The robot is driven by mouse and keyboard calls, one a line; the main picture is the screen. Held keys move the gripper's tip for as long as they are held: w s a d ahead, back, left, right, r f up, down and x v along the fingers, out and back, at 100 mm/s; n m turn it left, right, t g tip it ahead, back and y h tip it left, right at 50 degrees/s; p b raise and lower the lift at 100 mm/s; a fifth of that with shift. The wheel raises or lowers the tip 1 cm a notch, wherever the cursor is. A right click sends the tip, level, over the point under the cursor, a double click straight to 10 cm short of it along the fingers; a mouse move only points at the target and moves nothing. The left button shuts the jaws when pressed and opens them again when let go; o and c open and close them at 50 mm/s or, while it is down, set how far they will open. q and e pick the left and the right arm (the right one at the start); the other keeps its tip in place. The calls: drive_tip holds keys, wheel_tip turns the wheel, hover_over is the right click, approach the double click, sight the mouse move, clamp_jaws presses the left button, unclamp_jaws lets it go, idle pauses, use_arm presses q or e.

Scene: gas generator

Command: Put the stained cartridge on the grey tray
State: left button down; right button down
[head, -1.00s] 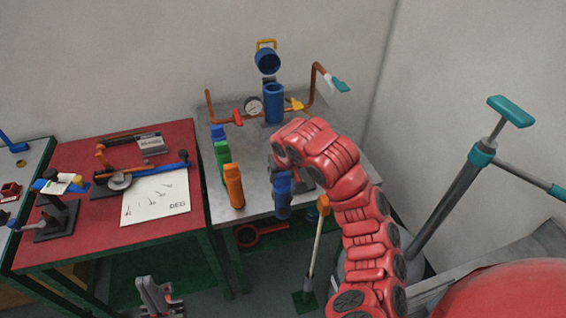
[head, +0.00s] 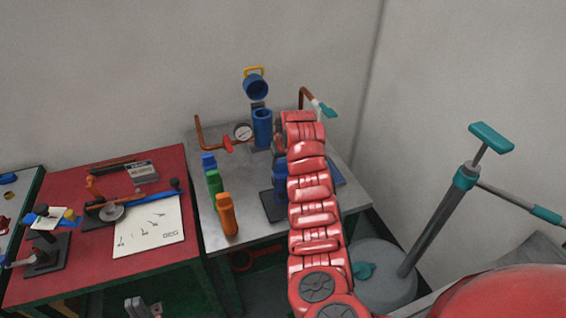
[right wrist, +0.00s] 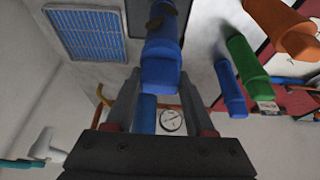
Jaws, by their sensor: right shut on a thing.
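The stained cartridge (right wrist: 162,62) is blue with brown blotches near its top in the right wrist view. My right gripper (right wrist: 155,90) is shut on it, with one finger on each side. In the head view the cartridge (head: 281,182) shows just left of my red right arm, partly hidden by it. My left gripper (head: 143,308) is at the bottom edge, cut off by the frame.
Blue (head: 209,162), green (head: 215,182) and orange (head: 227,215) cartridges stand along the metal table's left side. A blue canister (head: 262,128) with raised lid, a gauge (head: 243,132) and pipes stand at the back. A blue grilled panel (right wrist: 97,32) lies beside the tray.

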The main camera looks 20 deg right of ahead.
drive_tip(key=shift+w+d+p, duration=0.15)
drive_tip(key=shift+w+d, duration=0.15)
drive_tip(key=shift+w, duration=0.2)
drive_tip(key=shift+w+d+p, duration=0.15)
drive_tip(key=shift+w+d, duration=0.1)
drive_tip(key=shift+w, duration=0.2)
drive_tip(key=shift+f, duration=0.2)
wheel_tip(320, 180, down, 3)
drive_tip(key=shift+s+r+p, duration=0.1)
drive_tip(key=shift+p, duration=1.1)
drive_tip(key=shift+f, duration=0.4)
drive_tip(key=shift+c, duration=1.3)
unclamp_jaws()
